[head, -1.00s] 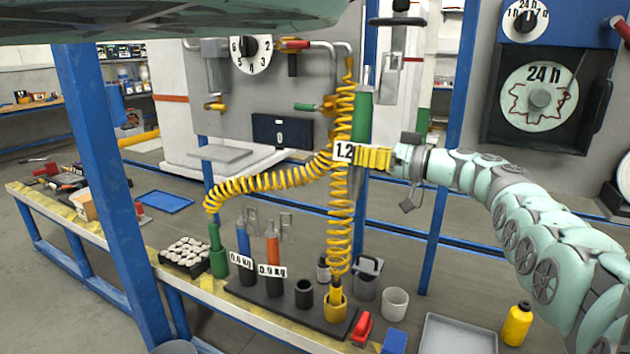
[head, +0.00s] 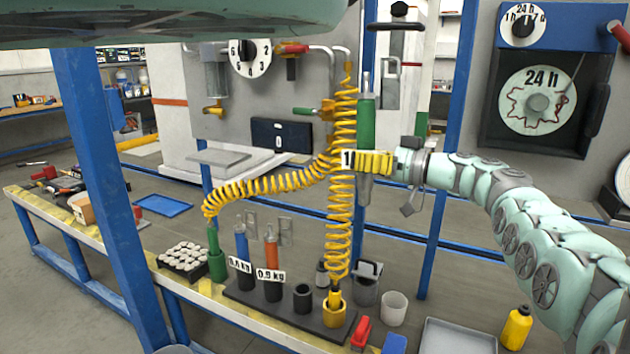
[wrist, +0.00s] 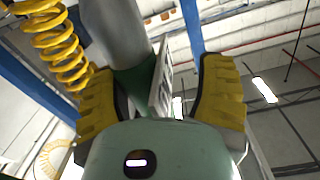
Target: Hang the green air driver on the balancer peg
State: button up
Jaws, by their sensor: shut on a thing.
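The green air driver (head: 366,122) hangs upright in my gripper (head: 376,163), with a metal loop at its top and a grey lower part. My yellow fingers are shut around it; its white label, showing "1", is partly covered. In the wrist view, the driver's green body (wrist: 165,150) sits between the two yellow fingers (wrist: 158,100), with its label edge-on. The driver is in the air, just right of the yellow coiled hose (head: 343,110). I cannot tell for certain which part is the balancer peg. A bent grey pipe (head: 322,46) is up and left of the driver.
Blue (head: 243,250) and orange (head: 272,250) tools stand in a dark rack (head: 250,297) below. A blue post (head: 105,170) is at left, another behind the driver. A yellow bottle (head: 517,327) and grey tray (head: 460,338) are at front right.

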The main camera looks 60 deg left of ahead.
jog(key=v, duration=1.2)
jog(key=shift+r, duration=0.2)
